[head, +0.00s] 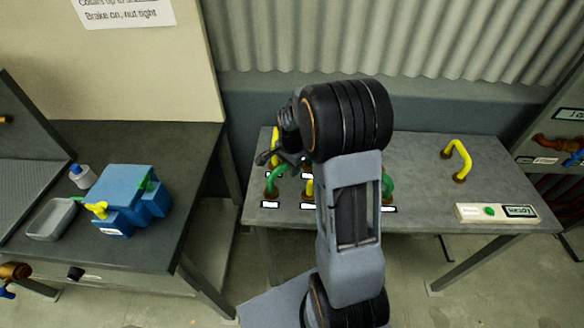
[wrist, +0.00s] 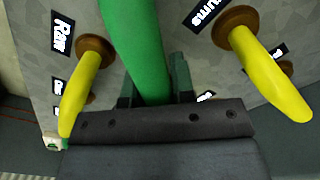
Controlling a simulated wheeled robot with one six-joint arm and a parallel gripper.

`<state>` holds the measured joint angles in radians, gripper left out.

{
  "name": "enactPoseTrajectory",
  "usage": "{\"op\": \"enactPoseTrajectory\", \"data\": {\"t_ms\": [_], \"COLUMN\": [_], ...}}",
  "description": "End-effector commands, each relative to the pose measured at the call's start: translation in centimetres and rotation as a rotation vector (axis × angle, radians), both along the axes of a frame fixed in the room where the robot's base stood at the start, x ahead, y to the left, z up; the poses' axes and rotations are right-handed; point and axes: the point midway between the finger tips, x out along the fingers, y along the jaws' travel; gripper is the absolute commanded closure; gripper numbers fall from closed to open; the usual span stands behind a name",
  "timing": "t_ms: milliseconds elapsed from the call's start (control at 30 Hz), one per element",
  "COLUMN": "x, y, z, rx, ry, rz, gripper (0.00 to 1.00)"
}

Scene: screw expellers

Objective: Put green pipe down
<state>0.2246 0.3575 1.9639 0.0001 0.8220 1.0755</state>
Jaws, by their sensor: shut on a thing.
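My gripper (head: 270,158) is over the left end of the grey table, partly hidden by my own arm. It is shut on a green pipe, which runs up between the two fingers in the wrist view (wrist: 140,50). In the head view a curved green pipe (head: 272,180) shows just below my gripper, its brown lower end beside a white label. I cannot tell whether the held pipe touches the table. Yellow pipes with brown ends stand on either side of it in the wrist view, one left (wrist: 80,85) and one right (wrist: 262,75).
Another green pipe (head: 388,184) stands partly behind my arm. A yellow pipe (head: 460,150) stands alone farther right on the table (head: 420,190), near a panel (head: 470,212) with a green button. A blue container (head: 118,190) and grey tray (head: 42,225) stand on the left bench.

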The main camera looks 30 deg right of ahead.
Motion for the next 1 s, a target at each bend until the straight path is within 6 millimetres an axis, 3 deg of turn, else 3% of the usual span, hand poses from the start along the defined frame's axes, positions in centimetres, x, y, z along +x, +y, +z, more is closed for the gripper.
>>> {"op": "enactPoseTrajectory", "data": {"t_ms": [433,467,700,1000], "x": [0.03,0.01,0.00,0.03], "y": [-0.02,-0.02,-0.02,-0.02], "z": [-0.78,-0.67,-0.63,-0.12], "rx": [0.000,0.000,-0.001,0.000], "ry": [-0.002,-0.002,-0.001,-0.002], "rz": [0.000,0.001,0.001,0.001], "gripper": [1.00,0.74,0.51,0.51]}}
